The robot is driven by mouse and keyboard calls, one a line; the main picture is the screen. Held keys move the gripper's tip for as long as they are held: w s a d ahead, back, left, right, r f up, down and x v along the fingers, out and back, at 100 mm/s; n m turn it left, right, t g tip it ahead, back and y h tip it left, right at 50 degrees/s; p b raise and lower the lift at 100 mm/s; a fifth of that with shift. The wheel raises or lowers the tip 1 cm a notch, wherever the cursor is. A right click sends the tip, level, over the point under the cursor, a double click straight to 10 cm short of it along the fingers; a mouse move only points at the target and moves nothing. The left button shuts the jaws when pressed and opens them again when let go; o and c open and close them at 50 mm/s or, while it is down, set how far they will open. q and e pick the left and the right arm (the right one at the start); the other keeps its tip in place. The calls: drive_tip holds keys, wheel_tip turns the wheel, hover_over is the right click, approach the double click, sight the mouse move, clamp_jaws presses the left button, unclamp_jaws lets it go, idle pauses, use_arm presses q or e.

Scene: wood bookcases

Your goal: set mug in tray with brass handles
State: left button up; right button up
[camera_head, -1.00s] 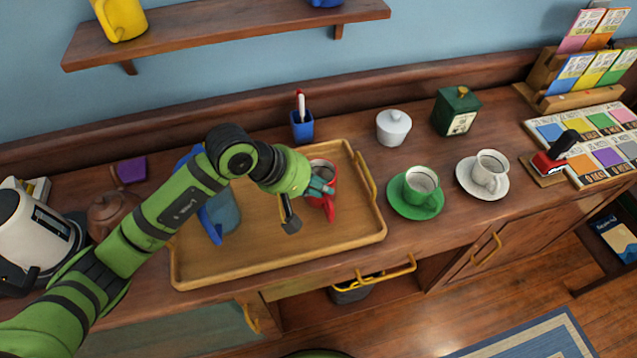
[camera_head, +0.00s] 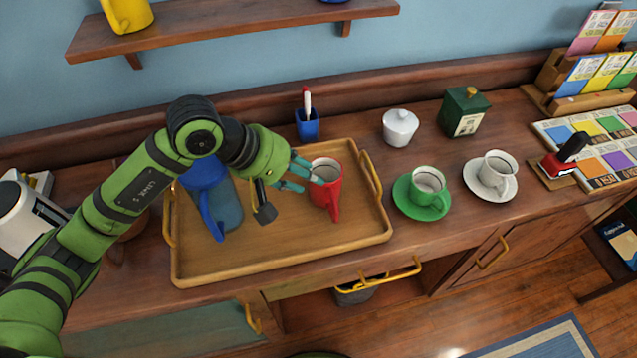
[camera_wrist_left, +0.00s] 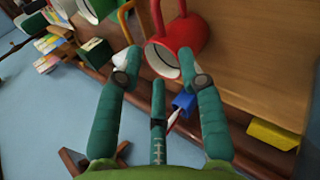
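The red mug (camera_head: 328,190) stands upright inside the wooden tray with brass handles (camera_head: 300,252), near its right end, handle toward the front. In the left wrist view the mug (camera_wrist_left: 180,28) is just beyond my fingertips. My left gripper (camera_head: 298,175) is open, its teal fingers just left of the mug; I cannot tell whether any fingertip touches it. In the left wrist view the gripper (camera_wrist_left: 160,85) has its fingers spread with nothing between them. My right gripper is not in view.
A blue jug (camera_head: 207,200) stands in the tray's left part, partly behind my arm. A blue pen cup (camera_head: 307,124) stands behind the tray. To the right are a green mug on a saucer (camera_head: 427,190), a white mug on a saucer (camera_head: 497,173) and a white lidded pot (camera_head: 400,128).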

use_arm(q)
drive_tip(key=b+v, duration=0.1)
drive_tip(key=v, duration=0.4)
drive_tip(key=shift+s+a+r, duration=0.1)
drive_tip(key=shift+a+r, duration=0.05)
drive_tip(key=shift+r, duration=0.05)
